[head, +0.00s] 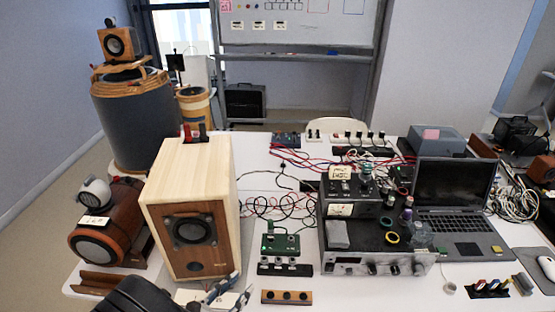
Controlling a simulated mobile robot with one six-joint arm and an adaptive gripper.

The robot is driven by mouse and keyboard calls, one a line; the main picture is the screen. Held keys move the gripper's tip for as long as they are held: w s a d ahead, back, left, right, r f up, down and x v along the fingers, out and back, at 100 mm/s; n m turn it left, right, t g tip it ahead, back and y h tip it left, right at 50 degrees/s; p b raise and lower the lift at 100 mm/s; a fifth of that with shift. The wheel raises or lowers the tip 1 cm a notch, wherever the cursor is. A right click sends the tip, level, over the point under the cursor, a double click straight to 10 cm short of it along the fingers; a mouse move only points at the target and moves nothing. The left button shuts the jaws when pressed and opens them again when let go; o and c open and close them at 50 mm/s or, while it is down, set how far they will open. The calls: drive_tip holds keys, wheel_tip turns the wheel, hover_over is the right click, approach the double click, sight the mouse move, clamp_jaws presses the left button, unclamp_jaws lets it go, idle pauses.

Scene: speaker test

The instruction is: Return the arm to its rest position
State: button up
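A dark rounded part of my arm (145,297) shows at the bottom edge, left of centre. What looks like my gripper (235,290), with grey-blue fingers, is low in front of the wooden speaker (188,215), over the table's front edge. It is cut off by the frame, and I cannot tell whether its fingers are apart or closed. I see nothing clearly held in it.
The white table (350,295) is crowded. A brown cylindrical speaker (110,232) lies at left. An amplifier (375,262), a laptop (455,200) and loose cables (285,205) fill the middle and right. A small green circuit box (281,243) stands near the front.

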drive_tip(key=s+d+r+m+g, duration=0.2)
drive_tip(key=d+r+m+g, duration=0.5)
drive_tip(key=d, duration=0.3)
drive_tip(key=s+d+r+m+g, duration=0.2)
drive_tip(key=d+r+m+g, duration=0.2)
drive_tip(key=d+r+m, duration=0.45)
drive_tip(key=s+d+r+m+t+y, duration=0.1)
drive_tip(key=s+d+r+m+y, duration=0.2)
drive_tip(key=s, duration=0.4)
drive_tip(key=s+d+r+m+t+y, duration=0.1)
drive_tip(key=s+d+r+m+y, duration=0.2)
drive_tip(key=s+r+m+y, duration=0.3)
drive_tip(key=shift+s+d+r+m+y, duration=0.35)
drive_tip(key=shift+s+r+m, duration=0.3)
drive_tip(key=shift+m, duration=0.5)
